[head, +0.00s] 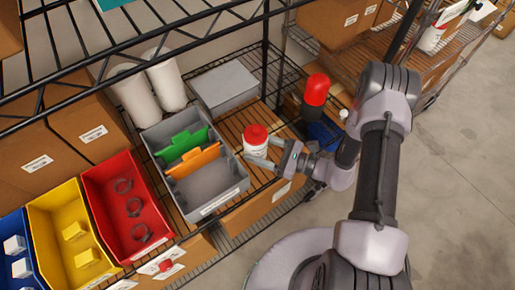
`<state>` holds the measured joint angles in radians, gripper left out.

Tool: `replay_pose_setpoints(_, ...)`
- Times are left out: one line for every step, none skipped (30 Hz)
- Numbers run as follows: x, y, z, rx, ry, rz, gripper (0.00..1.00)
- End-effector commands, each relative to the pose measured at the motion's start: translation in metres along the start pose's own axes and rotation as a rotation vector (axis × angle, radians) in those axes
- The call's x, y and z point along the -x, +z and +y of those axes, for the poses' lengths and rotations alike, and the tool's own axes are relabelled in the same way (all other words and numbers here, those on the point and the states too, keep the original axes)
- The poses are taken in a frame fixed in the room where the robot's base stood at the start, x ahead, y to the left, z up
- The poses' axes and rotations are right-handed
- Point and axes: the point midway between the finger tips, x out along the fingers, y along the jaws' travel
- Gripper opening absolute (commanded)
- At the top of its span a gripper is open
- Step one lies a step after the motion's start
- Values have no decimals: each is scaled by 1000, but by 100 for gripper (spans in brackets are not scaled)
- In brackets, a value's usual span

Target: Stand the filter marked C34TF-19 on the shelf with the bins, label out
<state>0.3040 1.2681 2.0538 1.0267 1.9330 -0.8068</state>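A white cylinder with a red top (256,141) is upright at the shelf with the bins, just right of the grey bin. It looks like the filter; a small dark marking shows on its white side, too small to read. My gripper (263,154) reaches in from the right at the filter's base. Its two fingers are spread apart, one at the near side and one at the right side of the filter. I cannot tell whether they touch it or whether its base rests on the shelf (232,128).
The grey bin (215,188) holds green and orange dividers. Red (120,185), yellow (65,215) and blue bins stand further left. Behind are white cylinders (165,80) and a grey box (224,88). A red-topped dark cylinder (315,92) stands right of a black post.

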Motion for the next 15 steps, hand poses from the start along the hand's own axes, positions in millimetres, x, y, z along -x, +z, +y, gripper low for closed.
replay_pose_setpoints(0, 2, 0, 0, 0, -1, 0)
replay_pose_setpoints(0, 2, 0, 0, 0, -1, 0)
replay_pose_setpoints(0, 2, 0, 0, 0, -1, 0)
replay_pose_setpoints(0, 1, 0, 0, 0, -1, 0)
replay_pose_setpoints(0, 0, 0, 0, 0, -1, 0)
replay_pose_setpoints(0, -2, 0, 0, 0, -1, 0)
replay_pose_setpoints(0, -3, 0, 0, 0, -1, 0)
replay_pose_setpoints(0, -2, 0, 0, 0, 0, 69)
replay_pose_setpoints(0, -2, 0, 0, 0, 0, 77)
replay_pose_setpoints(0, -2, 0, 0, 0, 0, 83)
replay_pose_setpoints(0, -2, 0, 0, 0, 0, 85)
replay_pose_setpoints(0, -2, 0, 0, 0, 0, 85)
replay_pose_setpoints(0, -2, 0, 0, 0, 0, 85)
replay_pose_setpoints(0, -2, 0, 0, 0, 0, 85)
replay_pose_setpoints(0, -2, 0, 0, 0, 0, 85)
